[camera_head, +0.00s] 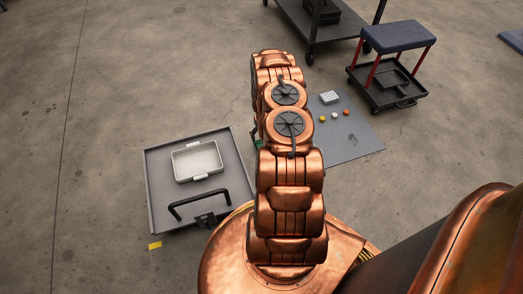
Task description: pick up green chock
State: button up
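My arm stretches away from my base over the floor and hides part of the mat. My gripper is hidden behind the arm links, so its fingers and anything between them do not show.
A grey tray (158,190) with a white bin (198,161) and black handle is at left. A stool (400,37) and wheeled cart (318,28) stand behind. Concrete floor lies open at far left.

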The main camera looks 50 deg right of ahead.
jog(key=shift+d+f+b, duration=0.1)
jog(key=shift+f+b, duration=0.3)
jog(key=shift+f, duration=1.1)
jog(key=shift+w+a+f+b, duration=0.15)
jog(key=shift+f+b, duration=0.5)
jog(key=shift+f, duration=0.7)
jog(key=shift+w+a+f+b, duration=0.1)
jog(key=shift+w+f+b, duration=0.15)
jog(key=shift+f+b, duration=0.75)
jog(key=shift+f+p, duration=0.3)
jog(key=shift+p, duration=0.1)
jog(key=c, duration=1.5)
